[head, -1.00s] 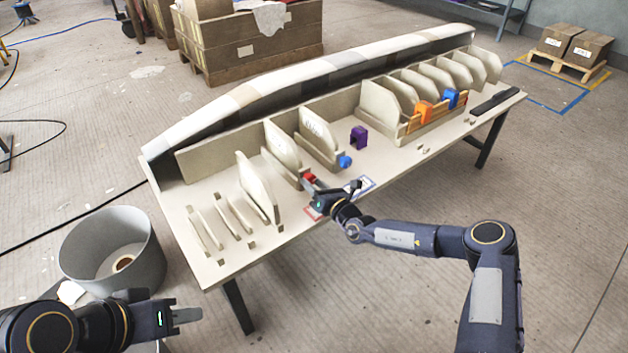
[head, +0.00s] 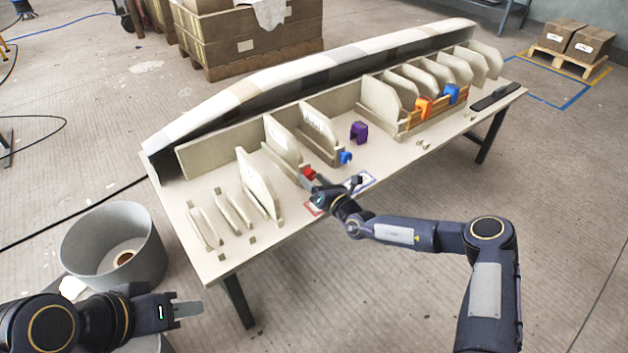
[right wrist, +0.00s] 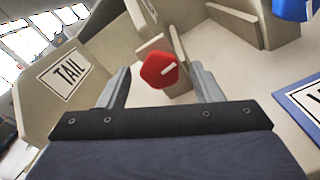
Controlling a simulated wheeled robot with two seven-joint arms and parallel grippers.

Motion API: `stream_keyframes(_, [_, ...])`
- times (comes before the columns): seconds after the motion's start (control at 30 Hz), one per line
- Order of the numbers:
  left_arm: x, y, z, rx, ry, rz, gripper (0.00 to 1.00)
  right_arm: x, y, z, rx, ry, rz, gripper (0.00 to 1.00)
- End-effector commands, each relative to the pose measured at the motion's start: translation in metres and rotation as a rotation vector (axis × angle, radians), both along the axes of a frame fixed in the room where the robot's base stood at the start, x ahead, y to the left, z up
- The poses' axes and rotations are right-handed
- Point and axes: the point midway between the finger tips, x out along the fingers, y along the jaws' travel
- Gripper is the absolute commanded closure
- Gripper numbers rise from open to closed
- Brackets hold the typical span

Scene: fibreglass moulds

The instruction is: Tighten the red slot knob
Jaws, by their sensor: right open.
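The red slot knob (head: 309,173) sits at the front end of a pale slotted holder on the long table. In the right wrist view the red knob (right wrist: 160,71) shows a faceted face with a pale slanted slot line. My right gripper (head: 312,184) is at the knob. In the right wrist view its two fingers (right wrist: 160,88) are apart, one on each side of the knob, with gaps visible. My left gripper (head: 188,309) hangs at the lower left, away from the table; its finger opening is not clear.
A blue knob (head: 345,157) and a purple clamp (head: 359,131) are to the right of the red knob. A grey bin (head: 112,245) stands by the table's left end.

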Motion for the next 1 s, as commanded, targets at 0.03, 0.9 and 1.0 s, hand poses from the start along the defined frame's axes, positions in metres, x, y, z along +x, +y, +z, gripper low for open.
stream_keyframes(0.03, [0.0, 0.0, 0.002, 0.0, 0.0, 0.0, 0.64, -0.002, -0.002, 0.001, 0.0, 0.0, -0.001, 0.41])
stream_keyframes(0.9, [0.0, 0.0, 0.024, 0.0, 0.0, 0.0, 0.64, -0.063, -0.046, 0.0, 0.0, 0.0, 0.0, 0.41])
stream_keyframes(1.0, [0.0, 0.0, 0.024, 0.0, 0.0, 0.0, 0.64, -0.063, -0.046, 0.0, 0.0, 0.0, 0.0, 0.41])
